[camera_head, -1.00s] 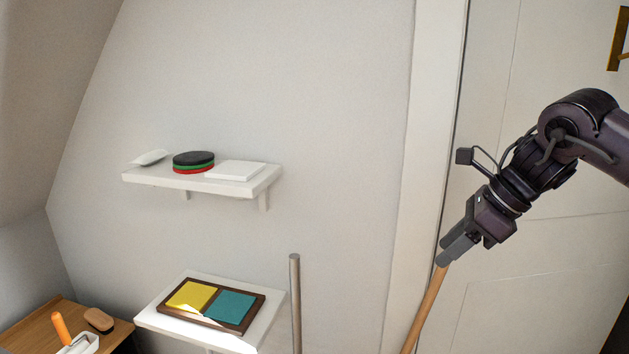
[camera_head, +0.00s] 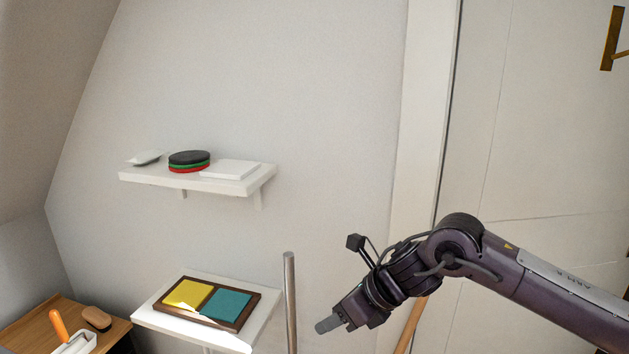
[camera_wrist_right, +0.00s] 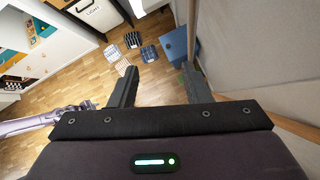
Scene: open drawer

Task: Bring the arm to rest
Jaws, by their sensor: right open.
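My right gripper (camera_head: 328,324) is low in the head view, with its dark arm coming in from the right. Its fingers point down and to the left, beside the upright metal pole (camera_head: 290,300). In the right wrist view the two fingers of my right gripper (camera_wrist_right: 160,86) stand apart with nothing between them, above the wooden floor (camera_wrist_right: 90,92).
A wooden stick (camera_head: 410,325) stands partly behind my right arm. A lower white shelf (camera_head: 243,338) holds a tray with yellow and teal squares. An upper shelf (camera_head: 240,188) holds round discs. Several cushions lie on the floor; a light panel (camera_wrist_right: 270,85) is close at right.

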